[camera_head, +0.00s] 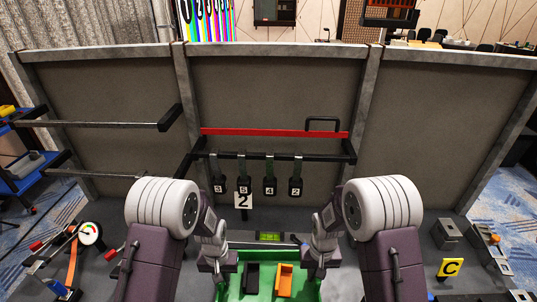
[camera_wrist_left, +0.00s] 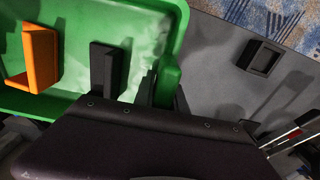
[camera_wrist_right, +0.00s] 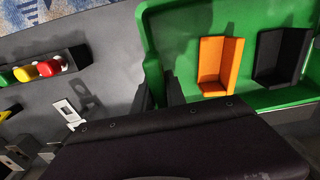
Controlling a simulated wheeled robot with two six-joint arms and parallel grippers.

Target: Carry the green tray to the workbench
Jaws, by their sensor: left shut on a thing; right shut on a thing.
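The green tray (camera_head: 265,258) is at the bottom middle of the head view, between my two arms. A black angled piece (camera_head: 251,277) and an orange angled piece (camera_head: 285,279) are in it. My left gripper (camera_wrist_left: 166,92) is shut on one side wall of the tray, and the tray also shows in the left wrist view (camera_wrist_left: 150,25). My right gripper (camera_wrist_right: 160,92) is shut on the opposite wall, and the tray shows in the right wrist view (camera_wrist_right: 180,25).
A grey panel wall (camera_head: 270,95) stands at the back, with a red bar (camera_head: 270,132) and several hanging numbered tags (camera_head: 270,185). A level (camera_head: 269,237) lies behind the tray. A gauge (camera_head: 90,233) is at left. A yellow C sign (camera_head: 451,267) and grey blocks (camera_head: 446,233) are at right.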

